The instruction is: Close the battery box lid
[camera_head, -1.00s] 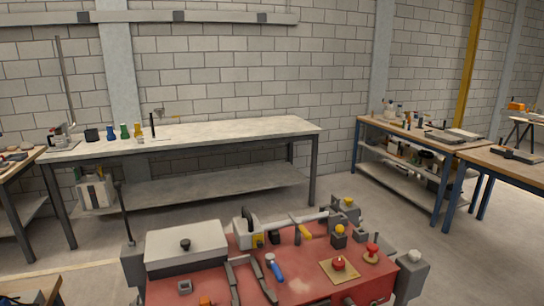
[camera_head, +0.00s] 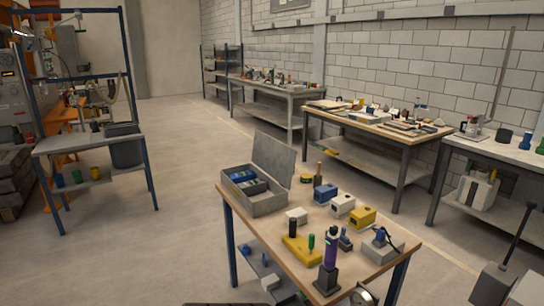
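A grey box (camera_head: 267,206) stands at the back left corner of a wooden-topped table. Its grey lid (camera_head: 273,158) is open, standing up and leaning back from the box's right side. Inside lie a blue-topped block (camera_head: 241,176) and a dark block (camera_head: 254,187), which look like batteries.
The wooden-topped table (camera_head: 265,236) also holds a white block, a yellow block (camera_head: 362,217), a yellow tray and a purple-handled thing (camera_head: 331,251) in a dark stand. Another workbench (camera_head: 378,130) stands behind. Open floor (camera_head: 140,258) lies left of the table.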

